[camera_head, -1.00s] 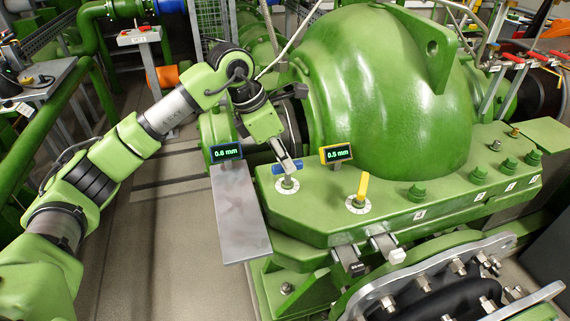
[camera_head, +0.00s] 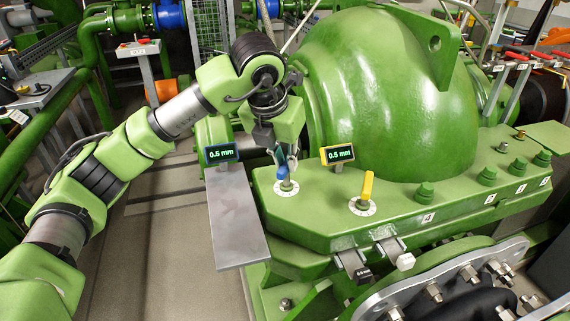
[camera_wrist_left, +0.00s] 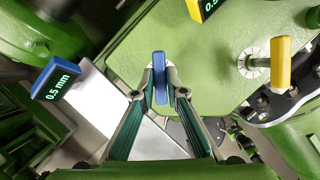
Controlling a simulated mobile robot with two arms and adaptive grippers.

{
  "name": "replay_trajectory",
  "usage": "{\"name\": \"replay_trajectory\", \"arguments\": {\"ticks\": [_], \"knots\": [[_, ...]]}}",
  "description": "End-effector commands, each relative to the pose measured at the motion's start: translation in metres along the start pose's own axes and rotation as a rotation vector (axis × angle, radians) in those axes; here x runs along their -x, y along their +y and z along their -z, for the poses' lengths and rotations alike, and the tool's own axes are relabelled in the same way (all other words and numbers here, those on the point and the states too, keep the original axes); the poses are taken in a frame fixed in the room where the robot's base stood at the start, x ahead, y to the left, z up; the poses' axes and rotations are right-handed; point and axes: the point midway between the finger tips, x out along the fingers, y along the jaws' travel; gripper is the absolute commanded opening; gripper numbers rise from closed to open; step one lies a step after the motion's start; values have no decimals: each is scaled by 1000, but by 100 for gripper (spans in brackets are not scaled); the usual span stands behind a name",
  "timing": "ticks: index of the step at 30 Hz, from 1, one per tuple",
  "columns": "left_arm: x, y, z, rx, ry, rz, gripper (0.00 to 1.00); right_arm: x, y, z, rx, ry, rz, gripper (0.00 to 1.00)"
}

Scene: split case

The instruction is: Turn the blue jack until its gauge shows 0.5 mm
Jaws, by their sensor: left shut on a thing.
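The blue jack (camera_head: 283,173) stands on the near left corner of the green casing flange, over a white dial ring. Its blue handle (camera_wrist_left: 160,78) lies between my left fingers in the left wrist view. My left gripper (camera_head: 287,162) is shut on this handle from above. The gauge (camera_head: 222,153) to the left of the blue jack reads 0.5 mm, and it also shows in the left wrist view (camera_wrist_left: 57,84). My right gripper is in neither view.
A yellow jack (camera_head: 366,187) with its own dial ring stands to the right. The second gauge (camera_head: 338,154) behind it reads 0.5 mm. A bare metal shelf (camera_head: 238,230) juts out at the left. The large green dome (camera_head: 390,90) rises behind.

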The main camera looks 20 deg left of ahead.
Motion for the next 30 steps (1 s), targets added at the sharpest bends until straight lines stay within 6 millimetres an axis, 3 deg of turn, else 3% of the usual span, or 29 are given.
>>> {"name": "replay_trajectory", "arguments": {"ticks": [22, 23, 24, 30], "knots": [[0, 0, -1, 82, 0, -33, 0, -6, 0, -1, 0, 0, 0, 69], [0, 0, -1, 82, 0, -33, 18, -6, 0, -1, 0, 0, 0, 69], [0, 0, 0, 82, 0, -33, 28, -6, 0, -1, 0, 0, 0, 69], [0, 0, 0, 81, 0, -33, 29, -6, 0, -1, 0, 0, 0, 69]]}}
